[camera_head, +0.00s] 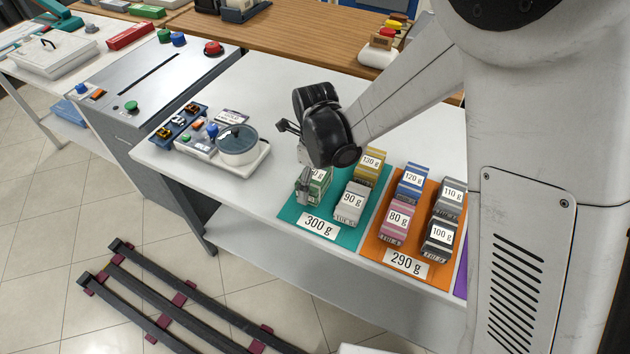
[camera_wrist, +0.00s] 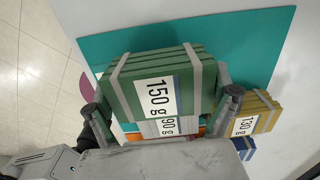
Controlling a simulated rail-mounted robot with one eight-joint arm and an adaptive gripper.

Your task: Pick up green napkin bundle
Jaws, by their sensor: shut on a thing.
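The green napkin bundle (camera_wrist: 143,72) has grey bands and a 150 g label and is seen close up in the wrist view. In the head view the green bundle (camera_head: 320,185) is partly hidden by my gripper (camera_head: 304,182). My gripper (camera_wrist: 162,103) is shut on it, with one finger at either side. The bundle is over the teal mat (camera_head: 293,212), which has a 300 g label. I cannot tell whether it touches the mat.
Beside it are a grey 90 g bundle (camera_head: 349,207) and a yellow 130 g bundle (camera_head: 369,166). An orange mat (camera_head: 375,250) with several bundles lies to the right. A round-topped device (camera_head: 238,145) stands to the left. The table's front left is clear.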

